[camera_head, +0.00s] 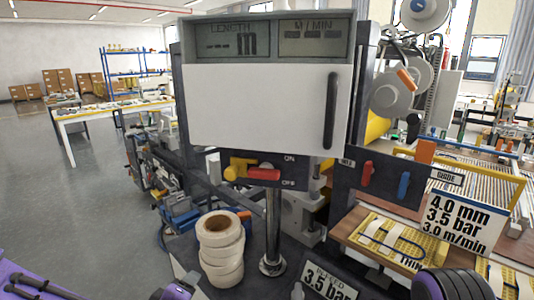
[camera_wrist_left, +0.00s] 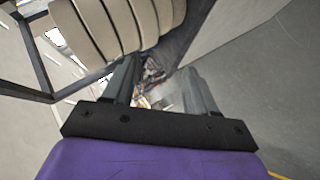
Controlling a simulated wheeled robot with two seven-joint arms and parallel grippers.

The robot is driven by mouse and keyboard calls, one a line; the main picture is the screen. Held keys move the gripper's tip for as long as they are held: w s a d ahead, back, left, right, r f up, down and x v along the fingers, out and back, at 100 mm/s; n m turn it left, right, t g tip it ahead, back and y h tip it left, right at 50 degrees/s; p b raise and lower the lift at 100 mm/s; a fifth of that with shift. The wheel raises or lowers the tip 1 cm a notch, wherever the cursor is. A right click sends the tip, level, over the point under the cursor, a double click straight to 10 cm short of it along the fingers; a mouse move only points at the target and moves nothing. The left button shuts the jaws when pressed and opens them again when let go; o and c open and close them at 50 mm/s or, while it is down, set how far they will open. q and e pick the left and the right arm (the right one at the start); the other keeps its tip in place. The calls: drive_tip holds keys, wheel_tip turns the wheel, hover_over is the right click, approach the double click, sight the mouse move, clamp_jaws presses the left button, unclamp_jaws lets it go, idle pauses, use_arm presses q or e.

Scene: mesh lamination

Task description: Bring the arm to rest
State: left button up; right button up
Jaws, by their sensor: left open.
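My left gripper (camera_wrist_left: 158,88) shows in the left wrist view with its two dark fingers apart and nothing between them. A stack of cream tape rolls (camera_wrist_left: 112,22) is beyond the fingers at the top of that view. In the head view the same stack of rolls (camera_head: 221,248) stands upright on the dark machine top. Part of my purple left arm (camera_head: 32,284) is at the bottom left corner, and a small purple and dark part of it shows at the bottom edge, left of the rolls. My right gripper is out of view.
A display panel (camera_head: 262,110) on a metal post stands close in front. Yellow and red levers (camera_head: 250,172) sit below it. A yellow board (camera_head: 392,240) and a settings sign (camera_head: 462,222) are at right. Open grey floor (camera_head: 60,205) lies at left.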

use_arm(q)
drive_tip(key=s+a+f+m+g+y, duration=0.1)
drive_tip(key=s+a+f+g, duration=0.1)
drive_tip(key=s+f, duration=0.35)
drive_tip(key=s+a+f+m+g+y, duration=0.1)
drive_tip(key=s+a+f+g, duration=0.1)
drive_tip(key=f, duration=0.6)
drive_tip(key=s+a+f+m+g, duration=0.2)
drive_tip(key=s+a+f, duration=0.1)
drive_tip(key=s+f, duration=0.4)
drive_tip(key=s+a+f+m+g+y, duration=0.1)
drive_tip(key=s+a+f+g, duration=0.2)
drive_tip(key=s+f, duration=0.4)
drive_tip(key=s, duration=0.7)
drive_tip(key=shift+f+m+y, duration=0.2)
drive_tip(key=shift+m+y, duration=0.1)
drive_tip(key=shift+m, duration=0.1)
drive_tip(key=shift+w, duration=0.1)
drive_tip(key=shift+c, duration=0.3)
